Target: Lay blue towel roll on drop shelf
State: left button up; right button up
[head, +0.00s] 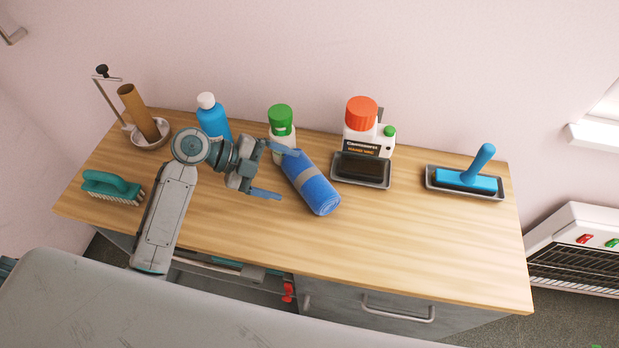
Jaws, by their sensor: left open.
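The blue towel roll (316,190) lies on the wooden counter, a grey band around its middle. It slants from the green-capped bottle toward the counter's front. My left gripper (274,172) is open and points right, just left of the roll. Its far finger is close to the roll's back end; I cannot tell whether they touch. Its near finger is apart from the roll, to the left. I cannot tell for sure which surface is the drop shelf; an open bay (228,287) shows under the counter's front edge, partly hidden by my arm. My right gripper is out of view.
Behind the roll stand a blue bottle (213,120), a green-capped bottle (281,133) and an orange-capped jug (360,128). A dark sponge tray (374,183) and a blue-handled scrubber (467,181) are right. A teal brush (112,185) lies left. The counter's front right (430,240) is clear.

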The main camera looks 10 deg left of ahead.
aim_at(300, 180)
pick_arm(q)
jog(key=shift+w+d+f+p, duration=0.1)
jog(key=shift+d+f+p, duration=0.15)
jog(key=shift+d+p, duration=0.4)
jog(key=p+x, duration=0.1)
jog(key=x, duration=0.2)
jog(key=shift+a+f+p, duration=0.1)
jog(key=shift+f+p, duration=0.15)
jog(key=shift+p, duration=0.1)
jog(key=shift+d+f, duration=0.2)
jog(key=shift+f, duration=0.05)
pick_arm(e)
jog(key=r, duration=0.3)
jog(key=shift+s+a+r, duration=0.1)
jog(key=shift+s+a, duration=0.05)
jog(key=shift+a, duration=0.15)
pick_arm(q)
jog(key=shift+c, duration=0.3)
jog(key=c, duration=1.1)
jog(key=shift+c, duration=0.4)
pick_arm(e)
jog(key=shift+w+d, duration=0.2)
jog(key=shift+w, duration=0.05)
pick_arm(q)
jog(key=shift+w+r, duration=0.1)
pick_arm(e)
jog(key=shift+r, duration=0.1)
